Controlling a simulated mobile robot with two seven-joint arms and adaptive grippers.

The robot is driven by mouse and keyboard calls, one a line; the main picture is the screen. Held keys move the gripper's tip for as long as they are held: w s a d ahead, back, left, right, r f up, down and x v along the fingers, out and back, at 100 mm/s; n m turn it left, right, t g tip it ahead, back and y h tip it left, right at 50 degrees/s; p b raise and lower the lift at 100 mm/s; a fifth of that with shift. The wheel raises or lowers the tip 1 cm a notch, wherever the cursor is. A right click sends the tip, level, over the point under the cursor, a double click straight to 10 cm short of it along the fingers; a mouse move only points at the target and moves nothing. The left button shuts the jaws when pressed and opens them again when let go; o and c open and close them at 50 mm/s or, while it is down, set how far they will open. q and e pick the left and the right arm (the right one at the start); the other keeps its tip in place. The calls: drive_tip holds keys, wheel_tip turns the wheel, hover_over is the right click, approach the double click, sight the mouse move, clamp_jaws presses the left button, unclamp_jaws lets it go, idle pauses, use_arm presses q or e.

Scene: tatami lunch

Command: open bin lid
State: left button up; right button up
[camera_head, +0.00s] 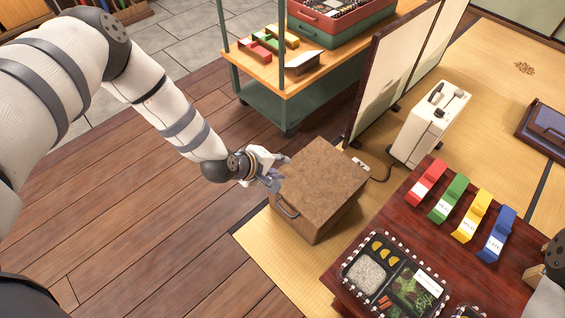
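The bin (325,185) is a brown, box-shaped container with a speckled flat top, standing on the tatami beside the wooden floor. Its lid lies flat and looks closed. A dark handle (287,208) is on its near left side. My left gripper (278,173) is at the bin's upper left edge, with its fingers spread and nothing visible between them. I cannot tell whether a finger touches the lid. Part of my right arm shows at the right edge, but its gripper is not visible.
A dark red table (455,255) with a bento tray (350,290) and several coloured holders stands to the right. A white appliance (430,125) and a folding screen (390,75) stand behind the bin. A green cart (285,95) is at the back. The wooden floor at left is clear.

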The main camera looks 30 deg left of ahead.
use_arm(q)
drive_tip(key=shift+p+v, duration=0.55)
drive_tip(key=shift+v, duration=0.55)
use_arm(e)
drive_tip(key=shift+v, duration=0.85)
drive_tip(key=shift+f, duration=0.1)
